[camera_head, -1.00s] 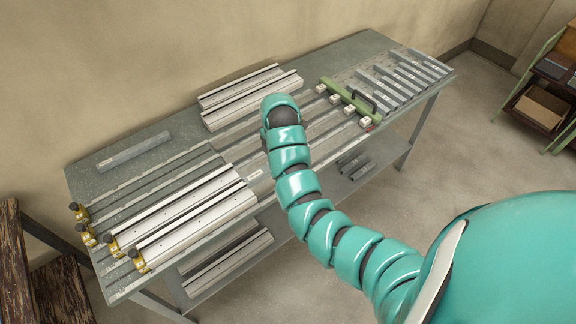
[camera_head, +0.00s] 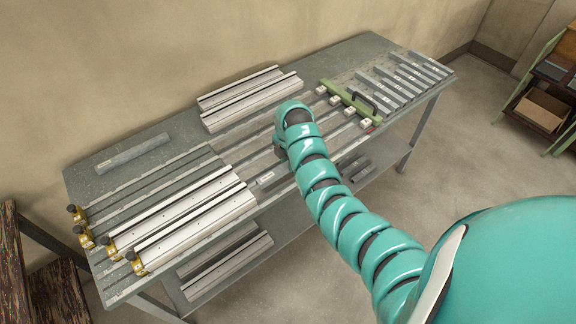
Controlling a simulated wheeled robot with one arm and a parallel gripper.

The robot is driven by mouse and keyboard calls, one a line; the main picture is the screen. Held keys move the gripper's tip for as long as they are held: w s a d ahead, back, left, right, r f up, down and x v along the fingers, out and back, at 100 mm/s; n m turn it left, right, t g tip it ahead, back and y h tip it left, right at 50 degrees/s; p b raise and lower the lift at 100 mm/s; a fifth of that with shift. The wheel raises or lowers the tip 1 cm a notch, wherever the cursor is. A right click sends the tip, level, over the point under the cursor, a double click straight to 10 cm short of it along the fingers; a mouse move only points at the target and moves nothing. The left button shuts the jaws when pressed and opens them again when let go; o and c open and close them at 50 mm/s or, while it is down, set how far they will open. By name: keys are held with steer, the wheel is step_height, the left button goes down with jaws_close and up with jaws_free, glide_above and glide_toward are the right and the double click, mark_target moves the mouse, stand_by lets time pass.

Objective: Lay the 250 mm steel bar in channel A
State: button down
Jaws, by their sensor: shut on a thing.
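My gripper (camera_head: 280,149) shows only as a dark part under the tip of my teal arm, over the middle of the bench; its fingertips are hidden. A grey steel bar with a white label (camera_head: 267,177) sticks out to the left below it, near the front-most channel; its right part is hidden behind my arm. I cannot tell whether the bar touches the bench. Several parallel channels (camera_head: 165,178) run along the bench, with yellow clamps (camera_head: 103,244) at their left ends. Their letters are not readable, so I cannot tell which is channel A.
Two long silver profiles (camera_head: 195,225) lie in the front channels, left of the bar. More profiles (camera_head: 250,97) lie at the back. A loose grey bar (camera_head: 132,153) lies back left. A green bridge (camera_head: 350,102), white blocks (camera_head: 364,123) and several labelled bars (camera_head: 410,78) are at the right.

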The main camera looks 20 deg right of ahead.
mark_target(288, 175)
steer(key=shift+f, duration=1.2)
steer(key=shift+f, duration=0.25)
steer(key=c, duration=1.1)
jaws_free()
steer(key=shift+s, duration=0.1)
